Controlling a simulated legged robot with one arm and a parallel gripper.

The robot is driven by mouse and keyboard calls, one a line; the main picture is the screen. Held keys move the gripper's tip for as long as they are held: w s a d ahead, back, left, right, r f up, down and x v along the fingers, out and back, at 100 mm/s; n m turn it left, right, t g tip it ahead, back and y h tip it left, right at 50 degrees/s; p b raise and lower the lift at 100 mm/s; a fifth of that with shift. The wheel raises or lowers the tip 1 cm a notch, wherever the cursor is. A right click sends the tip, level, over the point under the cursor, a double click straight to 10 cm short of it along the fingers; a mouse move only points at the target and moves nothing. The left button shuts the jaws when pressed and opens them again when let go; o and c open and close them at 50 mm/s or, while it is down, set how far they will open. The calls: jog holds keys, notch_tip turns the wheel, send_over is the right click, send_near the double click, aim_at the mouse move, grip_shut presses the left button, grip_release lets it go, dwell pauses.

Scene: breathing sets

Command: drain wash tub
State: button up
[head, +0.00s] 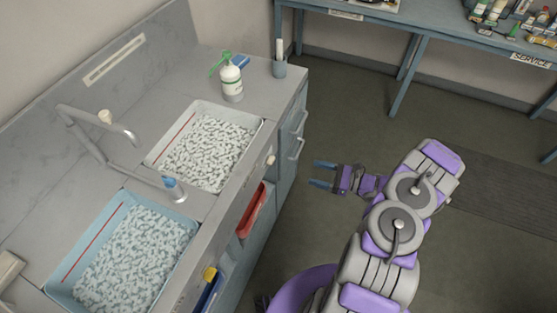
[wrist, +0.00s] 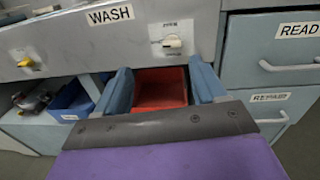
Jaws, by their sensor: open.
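Two sunken tubs sit in the grey counter: a blue tub (head: 68,288) near and a white tub (head: 157,153) farther back. Both are filled with a pale mottled surface, and each has a red line on its inner wall. A WASH label (wrist: 110,16) is on the counter front, between a yellow knob (wrist: 25,62) and a white knob (wrist: 172,43). In the head view the yellow knob (head: 210,273) is by the blue tub and the white knob (head: 270,160) by the white tub. My gripper (head: 322,174) is open and empty, apart from the counter front, its fingers (wrist: 163,75) below the white knob.
A red bin (wrist: 160,88) and a blue bin (wrist: 72,102) sit under the counter. A faucet (head: 120,130) arches over the tubs. A bottle (head: 231,82) stands behind the white tub. Drawers (wrist: 270,60) are at the right. Floor around my arm is clear.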

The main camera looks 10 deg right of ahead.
aim_at(271, 161)
jog(key=w+a+f+m+t+b, duration=0.1)
jog(key=w+a+f+b, duration=0.2)
jog(key=w+a, duration=0.7)
jog(key=a, duration=0.2)
jog(key=shift+a+h+b, duration=0.3)
jog(key=shift+h, duration=0.1)
jog(key=shift+r, duration=0.1)
jog(key=c, duration=1.1)
jog(key=shift+o, duration=0.2)
